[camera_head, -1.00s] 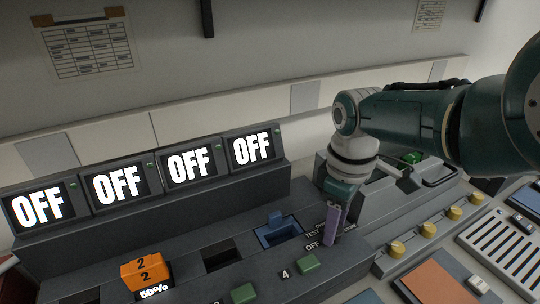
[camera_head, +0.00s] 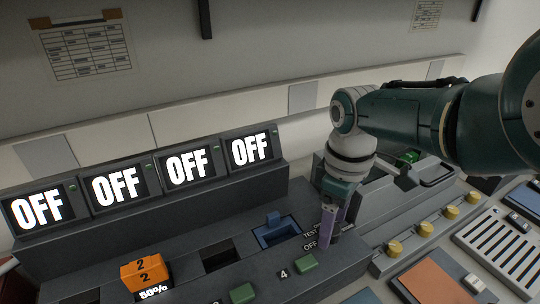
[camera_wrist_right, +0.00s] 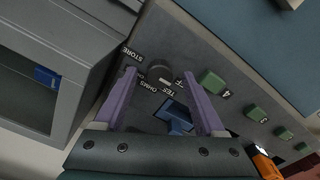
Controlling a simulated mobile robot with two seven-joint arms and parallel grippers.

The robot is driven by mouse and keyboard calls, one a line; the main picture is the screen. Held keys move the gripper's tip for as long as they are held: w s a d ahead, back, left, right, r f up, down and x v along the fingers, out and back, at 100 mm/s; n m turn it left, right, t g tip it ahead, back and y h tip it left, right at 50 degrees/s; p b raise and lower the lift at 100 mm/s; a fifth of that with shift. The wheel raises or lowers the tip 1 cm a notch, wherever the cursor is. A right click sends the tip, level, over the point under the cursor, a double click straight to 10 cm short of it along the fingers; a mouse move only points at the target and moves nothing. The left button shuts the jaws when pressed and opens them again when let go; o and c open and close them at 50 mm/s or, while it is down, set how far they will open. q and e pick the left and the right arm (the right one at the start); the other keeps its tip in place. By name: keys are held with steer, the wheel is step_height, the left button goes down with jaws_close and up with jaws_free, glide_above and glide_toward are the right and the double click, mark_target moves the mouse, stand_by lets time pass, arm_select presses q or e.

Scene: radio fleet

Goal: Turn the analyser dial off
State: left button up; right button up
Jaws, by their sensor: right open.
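The analyser dial (camera_wrist_right: 159,70) is a dark round knob on the grey panel in the right wrist view, with labels STORE, OHMS, TEST and OFF around it. Which label it points to is too unclear to tell. My right gripper (camera_wrist_right: 159,74) is open, its two purple fingertips on either side of the dial; I cannot tell whether they touch it. In the head view, the right gripper (camera_head: 328,226) points down beside the TEST and OFF labels and hides the dial. My left gripper is not in view.
Several small screens (camera_head: 251,149) reading OFF stand behind the panel. A blue switch (camera_head: 275,229) and green buttons (camera_head: 305,262) sit close to the gripper. Yellow knobs (camera_head: 425,228) are to the right.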

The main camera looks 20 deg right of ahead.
step_height(320, 180, up, 9)
steer(key=p, duration=0.6)
steer(key=shift+r+p, duration=0.2)
steer(key=shift+p, duration=0.1)
